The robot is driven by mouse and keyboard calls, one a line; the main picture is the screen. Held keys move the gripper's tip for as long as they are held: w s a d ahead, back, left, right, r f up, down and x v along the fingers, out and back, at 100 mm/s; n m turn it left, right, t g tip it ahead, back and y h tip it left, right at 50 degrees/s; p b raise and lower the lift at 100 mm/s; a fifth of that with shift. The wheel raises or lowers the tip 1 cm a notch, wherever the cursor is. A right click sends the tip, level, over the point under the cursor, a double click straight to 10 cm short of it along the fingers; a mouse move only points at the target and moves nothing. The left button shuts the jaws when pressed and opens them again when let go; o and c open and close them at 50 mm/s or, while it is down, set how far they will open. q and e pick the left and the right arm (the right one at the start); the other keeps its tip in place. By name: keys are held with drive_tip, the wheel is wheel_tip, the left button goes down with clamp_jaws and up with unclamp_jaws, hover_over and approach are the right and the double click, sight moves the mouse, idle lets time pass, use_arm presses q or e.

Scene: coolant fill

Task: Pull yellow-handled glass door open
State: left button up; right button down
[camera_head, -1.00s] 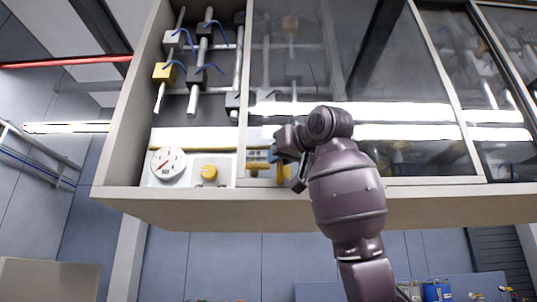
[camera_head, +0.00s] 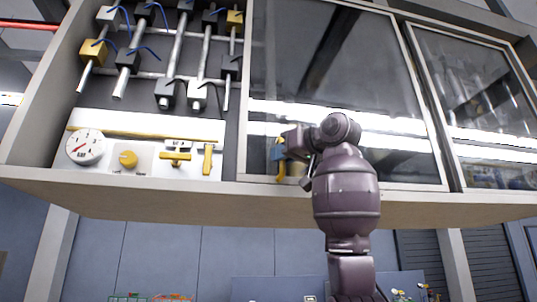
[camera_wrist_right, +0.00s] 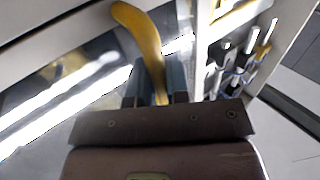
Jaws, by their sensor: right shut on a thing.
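The glass door (camera_head: 335,65) is a framed sliding pane on the front of a wall cabinet. Its yellow handle (camera_head: 281,166) sits near the pane's lower left corner. In the head view my right gripper (camera_head: 280,151) is at this handle, and my arm hides part of it. In the right wrist view the curved yellow handle (camera_wrist_right: 140,35) runs down between the two fingers of my right gripper (camera_wrist_right: 157,83), which are shut on it. The left part of the cabinet stands uncovered. My left gripper is not in view.
The uncovered bay holds a pressure gauge (camera_head: 85,147), a yellow knob (camera_head: 128,159), yellow valve handles (camera_head: 207,159) and several pipes with blue wires. The cabinet's bottom ledge (camera_head: 150,196) juts out below. A second glass pane (camera_head: 475,95) is at the right.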

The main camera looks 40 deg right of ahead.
drive_tip(key=shift+s+d, duration=0.1)
drive_tip(key=shift+d, duration=0.1)
drive_tip(key=c, duration=1.1)
unclamp_jaws()
drive_tip(key=shift+s, duration=0.1)
drive_tip(key=s+b, duration=0.2)
drive_tip(key=s, duration=0.8)
drive_tip(key=shift+s, duration=0.35)
